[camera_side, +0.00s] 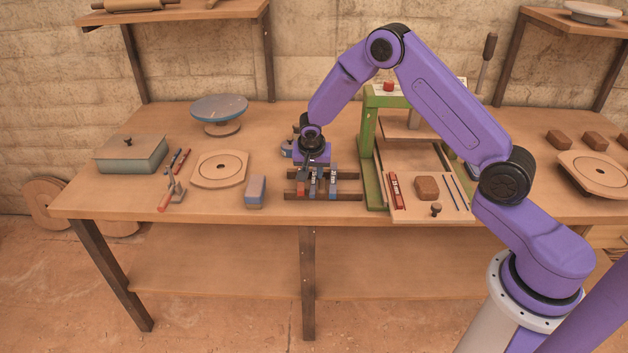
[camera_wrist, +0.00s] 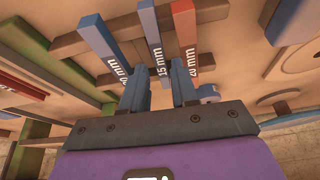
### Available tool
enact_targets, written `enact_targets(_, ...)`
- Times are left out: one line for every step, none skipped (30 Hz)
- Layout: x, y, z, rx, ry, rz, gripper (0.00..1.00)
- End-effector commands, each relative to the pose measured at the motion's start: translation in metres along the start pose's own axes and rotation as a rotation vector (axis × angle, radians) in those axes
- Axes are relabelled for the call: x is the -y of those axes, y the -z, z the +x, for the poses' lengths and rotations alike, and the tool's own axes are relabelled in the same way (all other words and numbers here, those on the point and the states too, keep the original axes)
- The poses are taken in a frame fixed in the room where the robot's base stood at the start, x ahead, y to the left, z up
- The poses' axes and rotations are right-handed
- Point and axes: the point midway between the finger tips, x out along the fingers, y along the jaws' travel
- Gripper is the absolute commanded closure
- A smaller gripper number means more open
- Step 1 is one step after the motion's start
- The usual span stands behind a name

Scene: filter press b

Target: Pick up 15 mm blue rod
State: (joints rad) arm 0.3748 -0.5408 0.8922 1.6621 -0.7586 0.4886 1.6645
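The 15 mm blue rod (camera_wrist: 150,32) is the middle of three rods lying across dark wooden rack bars. It carries a white "15 mm" label. In the side view the rods (camera_side: 316,181) sit below my gripper (camera_side: 313,162), which partly hides their far ends. In the wrist view my gripper (camera_wrist: 161,82) points at the rods with its two blue fingers apart. The labelled end of the 15 mm rod shows between the fingertips, with gaps beside it. I cannot tell how far above the rod the fingertips are.
A blue rod (camera_wrist: 97,38) lies on one side and a red rod (camera_wrist: 184,30) on the other, both close to the fingers. The green press frame (camera_side: 370,160) stands right of the rack (camera_side: 348,196). A blue-grey block (camera_side: 255,191) stands left of it.

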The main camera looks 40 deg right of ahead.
Motion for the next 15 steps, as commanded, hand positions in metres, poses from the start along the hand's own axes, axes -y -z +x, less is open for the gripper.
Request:
enact_targets(-0.002, 0.0, 0.009, 0.002, -0.004, 0.001, 0.71)
enact_targets(-0.002, 0.0, 0.012, 0.002, -0.003, 0.001, 0.71)
enact_targets(-0.001, 0.0, 0.017, 0.001, -0.002, 0.0, 0.71)
enact_targets(-0.001, 0.0, 0.02, 0.001, -0.001, -0.001, 0.71)
enact_targets(-0.001, 0.0, 0.022, 0.001, -0.001, -0.001, 0.71)
enact_targets(-0.001, 0.0, 0.025, 0.001, -0.001, -0.001, 0.71)
enact_targets(-0.001, 0.0, 0.027, 0.001, 0.0, 0.0, 0.71)
enact_targets(-0.001, 0.0, 0.028, 0.001, 0.0, 0.0, 0.71)
enact_targets(-0.001, 0.0, 0.028, 0.0, 0.0, 0.0, 0.71)
enact_targets(-0.001, 0.001, 0.029, 0.0, 0.001, 0.001, 0.71)
enact_targets(-0.001, 0.001, 0.029, 0.0, 0.001, 0.001, 0.71)
enact_targets(-0.001, 0.001, 0.029, 0.0, 0.001, 0.001, 0.71)
enact_targets(-0.001, 0.001, 0.029, 0.0, 0.001, 0.001, 0.71)
enact_targets(-0.001, 0.001, 0.029, 0.0, 0.0, 0.001, 0.71)
enact_targets(-0.001, 0.001, 0.029, 0.0, 0.0, 0.001, 0.71)
